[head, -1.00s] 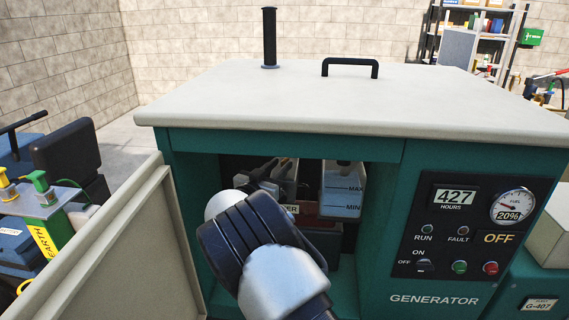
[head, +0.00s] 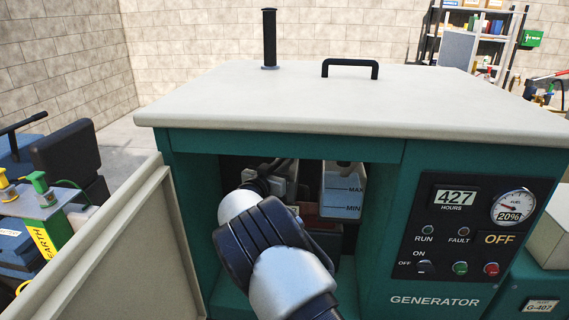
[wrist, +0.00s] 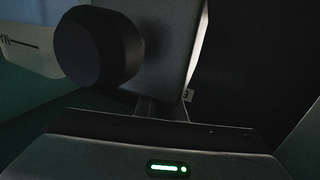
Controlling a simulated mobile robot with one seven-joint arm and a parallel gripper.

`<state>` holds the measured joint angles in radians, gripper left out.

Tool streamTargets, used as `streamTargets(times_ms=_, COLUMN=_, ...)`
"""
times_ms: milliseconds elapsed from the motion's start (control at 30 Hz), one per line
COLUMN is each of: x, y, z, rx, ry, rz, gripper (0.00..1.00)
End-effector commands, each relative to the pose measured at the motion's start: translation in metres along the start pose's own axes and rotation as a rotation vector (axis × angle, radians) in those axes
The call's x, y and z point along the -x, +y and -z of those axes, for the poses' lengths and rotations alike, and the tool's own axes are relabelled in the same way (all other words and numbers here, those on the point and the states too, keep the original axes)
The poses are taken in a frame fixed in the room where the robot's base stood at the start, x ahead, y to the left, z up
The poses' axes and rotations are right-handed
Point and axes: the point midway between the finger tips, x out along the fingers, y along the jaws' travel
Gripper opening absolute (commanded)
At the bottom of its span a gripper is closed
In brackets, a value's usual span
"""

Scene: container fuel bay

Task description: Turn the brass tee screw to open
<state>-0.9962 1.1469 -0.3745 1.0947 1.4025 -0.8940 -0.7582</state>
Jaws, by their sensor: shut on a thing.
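My arm reaches into the open bay of the teal generator (head: 187,230). In the head view my wrist hides the fingertips. In the wrist view my gripper (wrist: 162,108) points at a pale grey block (wrist: 165,45), with a dark round knob or cap (wrist: 97,47) beside it on the left. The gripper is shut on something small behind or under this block. By its place this is the brass tee screw, but no brass shows in either view and its turn angle cannot be told.
The open door panel (head: 100,260) stands on the left. The overhanging lid (head: 350,100) is above, and the control panel (head: 472,230) reads OFF on the right.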

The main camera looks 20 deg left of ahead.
Motion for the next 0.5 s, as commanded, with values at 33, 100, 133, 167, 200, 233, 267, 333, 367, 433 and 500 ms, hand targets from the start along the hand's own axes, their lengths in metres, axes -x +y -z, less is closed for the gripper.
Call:
streamTargets(times_ms=33, x=-0.0006, y=0.0006, z=0.0005, rx=-0.001, ry=0.004, rz=0.013, gripper=0.0)
streamTargets(times_ms=100, x=-0.001, y=0.0012, z=-0.0001, rx=0.0, ry=0.006, rz=0.049, gripper=0.0)
streamTargets(times_ms=133, x=-0.0011, y=0.0016, z=-0.0001, rx=0.0, ry=0.007, rz=0.069, gripper=0.0)
streamTargets(times_ms=167, x=-0.001, y=0.0018, z=-0.0011, rx=0.001, ry=0.006, rz=0.092, gripper=0.0)
streamTargets(times_ms=200, x=-0.0011, y=0.0022, z=-0.0021, rx=0.0, ry=0.006, rz=0.123, gripper=0.0)
streamTargets(times_ms=233, x=-0.0012, y=0.0023, z=-0.0027, rx=-0.001, ry=0.006, rz=0.146, gripper=0.0)
streamTargets(times_ms=267, x=-0.0013, y=0.0027, z=-0.0035, rx=-0.002, ry=0.006, rz=0.168, gripper=0.0)
streamTargets(times_ms=333, x=-0.0017, y=0.003, z=-0.0038, rx=-0.003, ry=0.006, rz=0.218, gripper=0.0)
streamTargets(times_ms=367, x=-0.0019, y=0.0034, z=-0.0042, rx=-0.003, ry=0.006, rz=0.238, gripper=0.0)
streamTargets(times_ms=433, x=-0.0022, y=0.0035, z=-0.0041, rx=-0.005, ry=0.005, rz=0.281, gripper=0.0)
streamTargets(times_ms=500, x=-0.0019, y=0.0031, z=-0.0032, rx=-0.006, ry=0.004, rz=0.316, gripper=0.0)
